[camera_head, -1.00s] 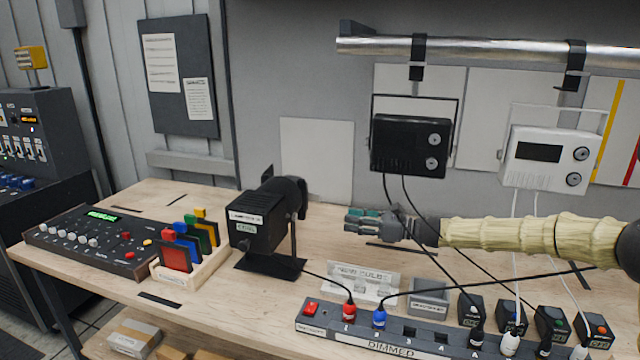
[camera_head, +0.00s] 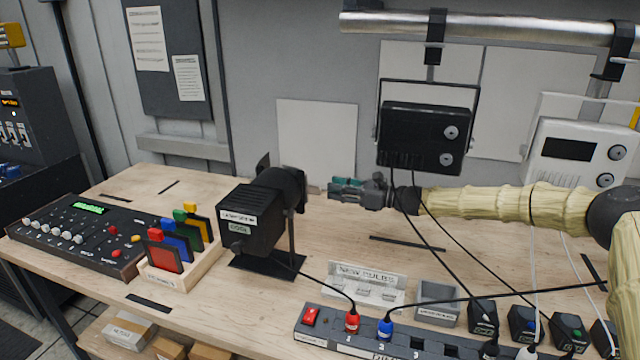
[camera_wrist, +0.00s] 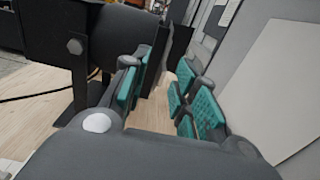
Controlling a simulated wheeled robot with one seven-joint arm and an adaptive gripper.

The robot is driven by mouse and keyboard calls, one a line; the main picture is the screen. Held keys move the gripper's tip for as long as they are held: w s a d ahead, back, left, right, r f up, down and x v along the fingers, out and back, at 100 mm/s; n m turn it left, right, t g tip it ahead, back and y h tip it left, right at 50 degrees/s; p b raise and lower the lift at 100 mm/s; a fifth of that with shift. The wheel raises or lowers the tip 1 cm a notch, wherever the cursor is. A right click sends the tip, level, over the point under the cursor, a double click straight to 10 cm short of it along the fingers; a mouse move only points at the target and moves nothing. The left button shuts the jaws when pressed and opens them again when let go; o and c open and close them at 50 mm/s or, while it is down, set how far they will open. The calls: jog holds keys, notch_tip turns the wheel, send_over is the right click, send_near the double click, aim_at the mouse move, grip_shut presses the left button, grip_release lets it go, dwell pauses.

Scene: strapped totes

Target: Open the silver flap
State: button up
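A black lamp (camera_head: 252,215) stands on the bench, its round barrel turned right toward my gripper. A small dark plate (camera_head: 263,160) sticks up behind the barrel. No flap that is clearly silver shows. My gripper (camera_head: 333,190) reaches in from the right, level with the barrel's front end and just to its right. In the wrist view my gripper (camera_wrist: 160,70) has its teal-padded fingers apart. A dark, thin flap-like plate (camera_wrist: 176,48) stands at the lamp's front, between or just beyond the fingertips. I cannot tell whether they touch it.
A control desk (camera_head: 75,235) and a rack of coloured plates (camera_head: 180,265) stand left. A dimmer strip (camera_head: 410,345) with plugs and cables runs along the front. A black box (camera_head: 425,135) hangs above my arm, its cables crossing near my wrist. Bench between lamp and wall is clear.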

jog(key=w+a+f+p, duration=0.1)
jog(key=w+a+f, duration=0.1)
jog(key=a, duration=0.3)
jog(key=shift+w+a+p, duration=0.2)
jog(key=shift+w+p, duration=0.15)
jog(key=shift+w, duration=0.35)
jog(key=shift+s+r, duration=0.25)
jog(key=shift+r, duration=0.05)
jog(key=c, duration=0.5)
grip_shut()
